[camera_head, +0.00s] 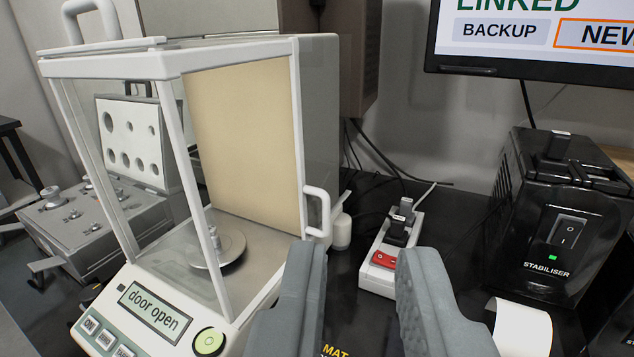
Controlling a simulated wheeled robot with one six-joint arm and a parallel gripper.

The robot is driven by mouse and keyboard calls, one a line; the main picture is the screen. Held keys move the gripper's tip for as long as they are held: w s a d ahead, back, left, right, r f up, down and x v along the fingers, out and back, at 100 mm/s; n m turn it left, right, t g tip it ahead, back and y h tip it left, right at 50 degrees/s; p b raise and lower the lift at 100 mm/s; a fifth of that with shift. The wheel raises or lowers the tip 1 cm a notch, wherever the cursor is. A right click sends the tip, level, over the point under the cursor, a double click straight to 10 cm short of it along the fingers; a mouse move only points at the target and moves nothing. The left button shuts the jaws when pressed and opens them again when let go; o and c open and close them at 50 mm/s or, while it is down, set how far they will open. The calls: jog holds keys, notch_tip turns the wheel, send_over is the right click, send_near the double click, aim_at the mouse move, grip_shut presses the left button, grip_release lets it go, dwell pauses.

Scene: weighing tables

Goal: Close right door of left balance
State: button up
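The left balance (165,57) is a white-framed glass case standing at the left. Its display (150,310) reads "door open". The right side of the case is open, and through it I see the beige back wall and the round weighing pan (217,247). The right door (320,120) is a greyish see-through panel slid to the rear, reaching past the back of the case. Its white handle (318,212) stands at the panel's front edge. My gripper (357,258) is open and empty, to the right of the handle and apart from it in the picture.
A power strip (396,245) with a red switch lies behind the gripper, near a small white cylinder (342,232). A black stabiliser (550,215) and a paper roll (522,330) stand at right. A weight box (95,225) shows behind the balance, at left.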

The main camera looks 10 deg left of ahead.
jog(key=w+a+f+h, duration=0.1)
jog(key=w+a+f, duration=0.15)
jog(key=w, duration=0.45)
jog(key=w+a+f, duration=0.1)
jog(key=w+f, duration=0.3)
jog(key=w, duration=0.2)
jog(key=m+h, duration=0.2)
jog(key=h, duration=0.1)
send_near(325, 216)
jog(key=w, duration=0.3)
jog(key=w+d, duration=0.1)
jog(key=w, duration=0.1)
jog(key=shift+w+d, duration=0.2)
jog(key=shift+w, duration=1)
jog(key=shift+w+d, duration=0.15)
jog(key=shift+w, duration=1.05)
jog(key=shift+w+d, duration=0.2)
jog(key=shift+w, duration=1.05)
grip_shut()
